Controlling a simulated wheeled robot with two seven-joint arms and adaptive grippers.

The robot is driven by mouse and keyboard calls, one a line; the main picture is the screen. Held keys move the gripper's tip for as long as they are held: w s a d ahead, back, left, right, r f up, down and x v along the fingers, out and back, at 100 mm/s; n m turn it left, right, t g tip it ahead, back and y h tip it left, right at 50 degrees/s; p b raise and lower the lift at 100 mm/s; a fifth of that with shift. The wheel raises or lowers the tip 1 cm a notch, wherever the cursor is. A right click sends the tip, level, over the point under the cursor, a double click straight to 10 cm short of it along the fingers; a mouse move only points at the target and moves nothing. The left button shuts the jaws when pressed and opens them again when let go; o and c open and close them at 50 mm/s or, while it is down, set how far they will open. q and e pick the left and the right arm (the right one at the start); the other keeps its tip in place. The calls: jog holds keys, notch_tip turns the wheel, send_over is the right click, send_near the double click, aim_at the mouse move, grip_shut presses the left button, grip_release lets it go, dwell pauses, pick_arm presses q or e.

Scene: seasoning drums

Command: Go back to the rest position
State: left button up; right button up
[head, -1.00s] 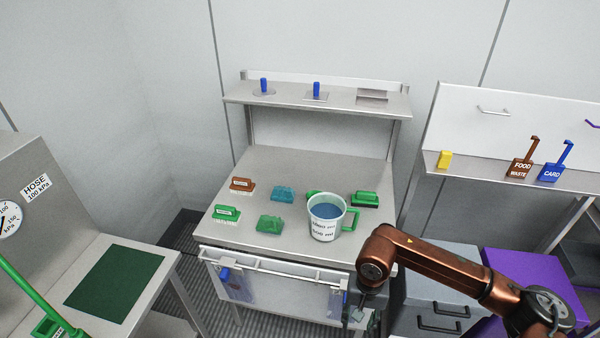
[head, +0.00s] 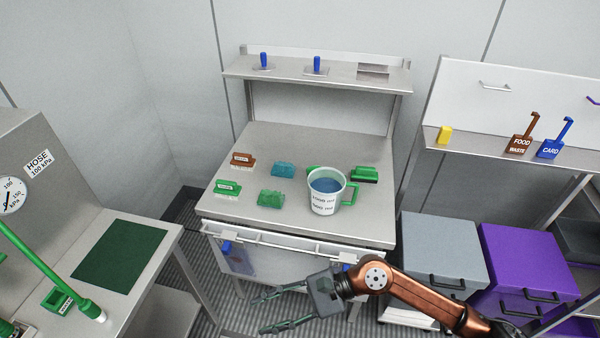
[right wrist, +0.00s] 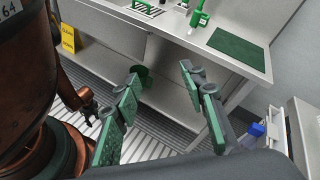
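My right gripper (head: 266,312) is in front of the steel table, low and below its top, with its fingers spread and pointing left. In the right wrist view its two green-padded fingers (right wrist: 165,120) stand wide apart with nothing between them. My left gripper does not show in the head view. A dark gripper-like part of my own body shows at the left of the right wrist view, too small to read.
The steel table (head: 275,138) holds a jug (head: 324,205) of blue liquid and several brushes. A grey bin (head: 440,245) and a purple bin (head: 520,255) stand at right. A bench with a green mat (head: 122,253) is at left. The grated floor between is clear.

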jog(key=w+d+r+m+t+y, duration=0.4)
jog(key=w+r+m+t+y, duration=0.45)
jog(key=r+m, duration=0.6)
jog(key=w+d+f+m+t+h, duration=0.2)
jog(key=w+d+m+t+h, duration=0.6)
jog(key=m+t, duration=0.5)
jog(key=d+f+m+g+h, duration=0.3)
jog(key=d+f+m+h, duration=1.1)
jog(key=d+f+m, duration=0.8)
jog(key=s+d+f+m+g+h, duration=0.2)
jog(key=s+d+f+m+g, duration=0.45)
jog(key=s+f, duration=0.45)
jog(key=s+d+f+m+g+y, duration=0.1)
jog(key=s+f+m+g, duration=0.3)
jog(key=s, duration=0.5)
jog(key=s+d+f+m+g, duration=0.1)
jog(key=s+f+m+g, duration=0.1)
jog(key=s+f, duration=0.65)
jog(key=s+a+f+n+g, duration=0.1)
jog(key=s+f, duration=0.1)
jog(key=f, duration=1.2)
jog(key=s+f, duration=0.2)
jog(key=f, duration=1.2)
jog(key=s+f+g, duration=0.1)
jog(key=s+f, duration=1.5)
jog(key=s, duration=0.4)
jog(key=shift+s+n+g+y, duration=0.2)
jog(key=shift+n+g+y, duration=0.1)
jog(key=shift+y, duration=0.05)
